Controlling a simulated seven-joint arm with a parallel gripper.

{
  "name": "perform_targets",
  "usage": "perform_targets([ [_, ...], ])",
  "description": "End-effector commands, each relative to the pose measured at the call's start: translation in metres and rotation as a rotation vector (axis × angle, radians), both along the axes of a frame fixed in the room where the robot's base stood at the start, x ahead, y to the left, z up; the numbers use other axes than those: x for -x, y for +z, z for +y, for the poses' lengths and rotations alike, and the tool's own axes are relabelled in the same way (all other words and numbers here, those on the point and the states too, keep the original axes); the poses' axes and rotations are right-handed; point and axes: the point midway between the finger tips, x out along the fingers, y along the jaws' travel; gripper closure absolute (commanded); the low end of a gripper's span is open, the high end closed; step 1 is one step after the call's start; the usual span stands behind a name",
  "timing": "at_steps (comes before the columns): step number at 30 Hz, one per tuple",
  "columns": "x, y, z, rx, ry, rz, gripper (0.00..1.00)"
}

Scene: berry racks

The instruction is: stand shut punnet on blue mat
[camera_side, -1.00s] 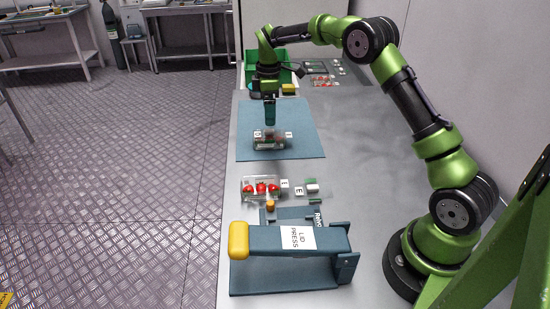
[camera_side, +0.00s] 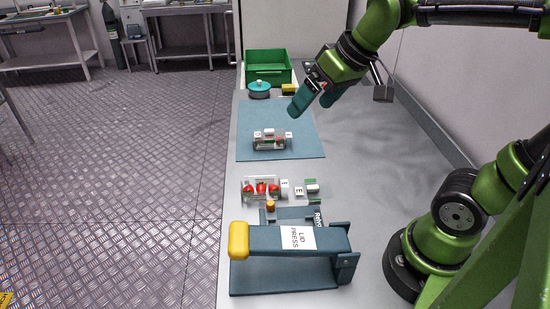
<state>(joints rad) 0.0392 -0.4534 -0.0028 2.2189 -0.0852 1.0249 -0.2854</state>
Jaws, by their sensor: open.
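The blue mat (camera_side: 303,125) lies flat on the bench. A clear punnet (camera_side: 270,140) with white labels and dark red contents stands on the mat, towards its near part. It looks shut, though its lid is too small to make out clearly. My gripper (camera_side: 309,105) is open and empty, raised above the right side of the mat and apart from the punnet. Its two teal fingers point down and to the left.
A lid press (camera_side: 297,238) with a yellow handle stands at the near end. Before it sits another punnet (camera_side: 262,188) with red berries beside a lid (camera_side: 311,190). A green crate (camera_side: 268,70), a teal-topped round pot (camera_side: 259,88) and a yellow item (camera_side: 289,89) are at the far end.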

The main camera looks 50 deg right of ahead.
Motion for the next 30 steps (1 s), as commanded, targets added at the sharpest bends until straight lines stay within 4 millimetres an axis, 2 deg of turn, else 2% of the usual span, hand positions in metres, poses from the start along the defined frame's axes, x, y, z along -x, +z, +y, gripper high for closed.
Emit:
perform_targets([
  [1, 0.018, -0.004, 0.005, -0.037, -0.042, -0.026, 0.08],
  [3, 0.035, -0.011, 0.010, -0.086, -0.099, -0.051, 0.08],
  [6, 0.051, -0.020, 0.014, -0.138, -0.157, -0.072, 0.08],
  [9, 0.059, -0.025, 0.016, -0.165, -0.187, -0.083, 0.08],
  [30, 0.060, -0.027, 0.016, -0.172, -0.196, -0.082, 0.08],
])
